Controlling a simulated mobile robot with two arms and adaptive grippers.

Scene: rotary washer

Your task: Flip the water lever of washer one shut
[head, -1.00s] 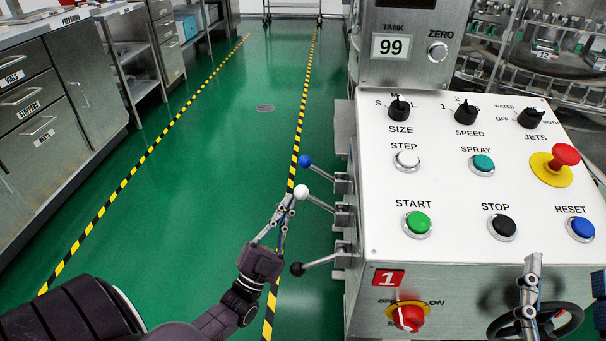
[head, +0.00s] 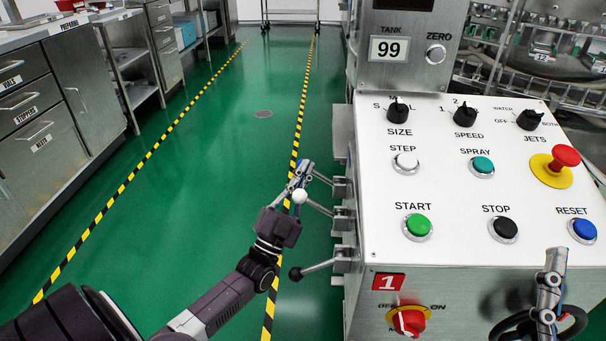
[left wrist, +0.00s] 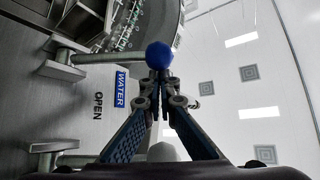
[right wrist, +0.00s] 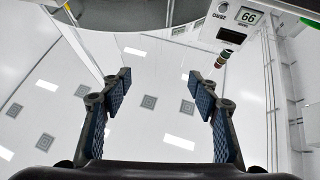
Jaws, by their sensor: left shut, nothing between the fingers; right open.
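Washer one (head: 480,190) has a white control panel and a red "1" sign. On its left side are levers with a blue, a white and a black knob. The blue knob (left wrist: 159,55) is on the water lever, beside a blue WATER label (left wrist: 120,88) and the word OPEN. In the head view my left gripper hides most of that knob; the water lever's rod (head: 322,178) shows. My left gripper (head: 306,166) is shut and empty, its tips right at the blue knob; I cannot tell if they touch. My right gripper (right wrist: 163,78) is open and empty.
The white knob (head: 299,196) is close beside my left fingers, and the black knob (head: 295,273) is nearer. A red rotary switch (head: 408,320) is on the washer's front. The green floor (head: 220,180) to the left is clear up to the steel cabinets (head: 60,130).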

